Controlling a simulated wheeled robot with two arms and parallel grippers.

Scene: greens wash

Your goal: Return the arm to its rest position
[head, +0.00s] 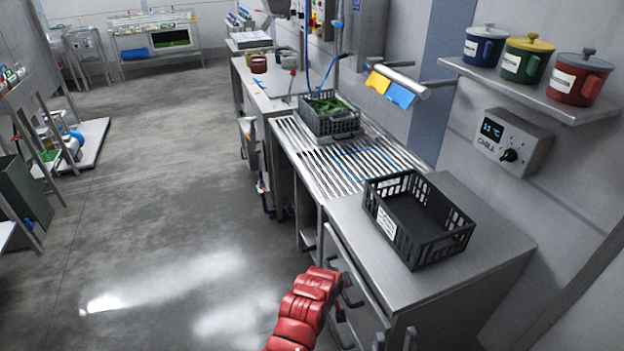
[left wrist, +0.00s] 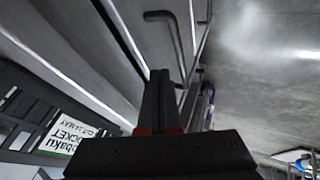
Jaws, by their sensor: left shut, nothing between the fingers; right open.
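My left arm, with red padded covers, reaches up from the bottom of the head view beside the front of the steel counter (head: 470,270). Its gripper cannot be made out clearly there. In the left wrist view my left gripper (left wrist: 159,74) has its dark fingers together with nothing between them. A bent dark handle (left wrist: 165,25) shows just past the fingertips, apart from them as far as I can tell. My right gripper (head: 395,340) shows only as two dark fingertips standing apart at the bottom edge of the head view, open and empty, before the counter front.
An empty black crate (head: 440,249) stands on the counter; its labelled side (left wrist: 60,132) shows in the left wrist view. A crate of greens (head: 330,126) stands farther back beyond the slatted rack (head: 335,165). The floor (head: 170,220) to the left is clear.

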